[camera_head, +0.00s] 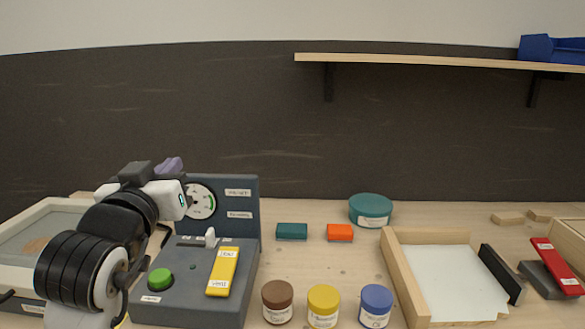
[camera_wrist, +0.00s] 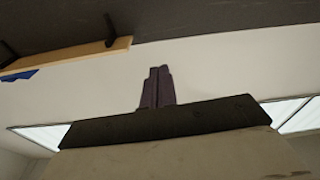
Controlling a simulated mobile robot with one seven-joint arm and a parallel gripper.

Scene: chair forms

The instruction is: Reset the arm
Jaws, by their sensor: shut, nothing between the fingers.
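My gripper (camera_wrist: 158,88) shows in the wrist view as dark purple fingers pressed together, with nothing between them. The wrist camera faces the white upper wall, with the dark wall panel along the top. In the head view my arm rises at the left, in front of the grey control box (camera_head: 190,295). A purple fingertip (camera_head: 170,165) shows behind my wrist there; the rest of the gripper is hidden. The gripper is in the air, apart from the table things.
The box carries a gauge (camera_head: 201,201), a green button (camera_head: 160,279) and a yellow bar (camera_head: 222,270). Brown (camera_head: 278,301), yellow (camera_head: 323,305) and blue (camera_head: 376,305) jars stand at the front. A wooden tray (camera_head: 392,262) is at right. A shelf (camera_head: 430,62) hangs above, holding a blue bin (camera_head: 550,48).

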